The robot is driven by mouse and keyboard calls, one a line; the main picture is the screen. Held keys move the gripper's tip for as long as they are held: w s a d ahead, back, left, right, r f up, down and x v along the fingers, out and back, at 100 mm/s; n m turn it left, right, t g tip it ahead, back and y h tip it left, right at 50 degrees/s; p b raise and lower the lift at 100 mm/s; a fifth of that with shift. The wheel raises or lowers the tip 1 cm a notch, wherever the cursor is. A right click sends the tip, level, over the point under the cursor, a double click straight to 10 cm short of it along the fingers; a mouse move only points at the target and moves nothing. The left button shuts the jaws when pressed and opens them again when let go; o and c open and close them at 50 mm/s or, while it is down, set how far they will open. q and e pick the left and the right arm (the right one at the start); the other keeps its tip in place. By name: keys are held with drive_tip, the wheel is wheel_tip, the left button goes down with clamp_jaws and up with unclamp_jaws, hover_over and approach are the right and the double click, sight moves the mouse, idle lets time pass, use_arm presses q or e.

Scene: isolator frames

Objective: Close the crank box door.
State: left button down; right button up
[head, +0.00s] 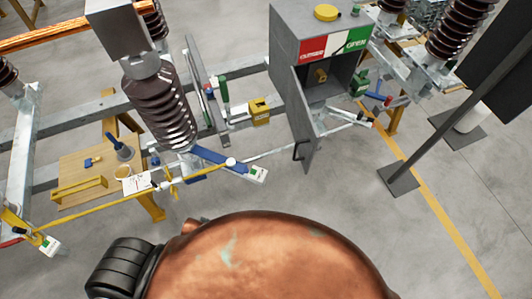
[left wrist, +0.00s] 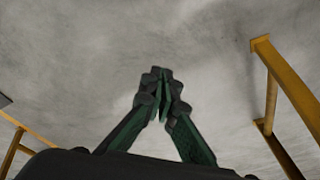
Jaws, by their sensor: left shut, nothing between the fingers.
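The crank box (head: 283,38) is a grey metal cabinet at the upper middle of the head view, with a red and green label strip (head: 334,47) on its front. Its door (head: 303,120) stands open, swung out toward me on the left side, with a dark handle (head: 302,150) near its lower free edge. A small brass-coloured part (head: 321,75) shows inside the box. My left gripper (left wrist: 163,92) shows only in the left wrist view; its fingers are together and empty, above bare floor. My right gripper is not in view.
A brown ribbed insulator (head: 160,105) stands left of the box. A small wooden table (head: 75,168) holds tools at the left. A dark post on a base plate (head: 398,180) stands at the right. Yellow legs (left wrist: 285,90) show in the left wrist view. Floor before the door is clear.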

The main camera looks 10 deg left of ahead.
use_arm(q)
drive_tip(key=w+a+r+t+p, duration=0.1)
drive_tip(key=w+r+p, duration=0.15)
drive_tip(key=r, duration=1.15)
drive_tip(key=w+r+t+p, duration=0.1)
drive_tip(key=w+r+p, duration=0.15)
drive_tip(key=r, duration=1.15)
drive_tip(key=w+d+r+m+t, duration=0.1)
drive_tip(key=w+d+r+t, duration=0.1)
drive_tip(key=w+r+t, duration=0.35)
drive_tip(key=w+d+r+t, duration=0.2)
drive_tip(key=w+r, duration=0.4)
drive_tip(key=w, duration=0.4)
drive_tip(key=w+d+r+m+t+h, duration=0.2)
drive_tip(key=w+d+r+h, duration=0.2)
drive_tip(key=d, duration=0.1)
drive_tip(key=m+g+h+p, duration=0.4)
drive_tip(key=m+g+h, duration=0.2)
drive_tip(key=m+h, duration=0.5)
approach(309, 159)
drive_tip(key=shift+n+h, duration=0.8)
drive_tip(key=shift+n, duration=0.1)
drive_tip(key=x, duration=0.3)
drive_tip(key=f+x, duration=0.1)
drive_tip(key=x, duration=0.1)
drive_tip(key=shift+w+d, duration=0.25)
drive_tip(key=shift+w, duration=0.1)
drive_tip(key=shift+w+d+f, duration=0.15)
drive_tip(key=shift+w+d, duration=0.05)
drive_tip(key=shift+d, duration=0.25)
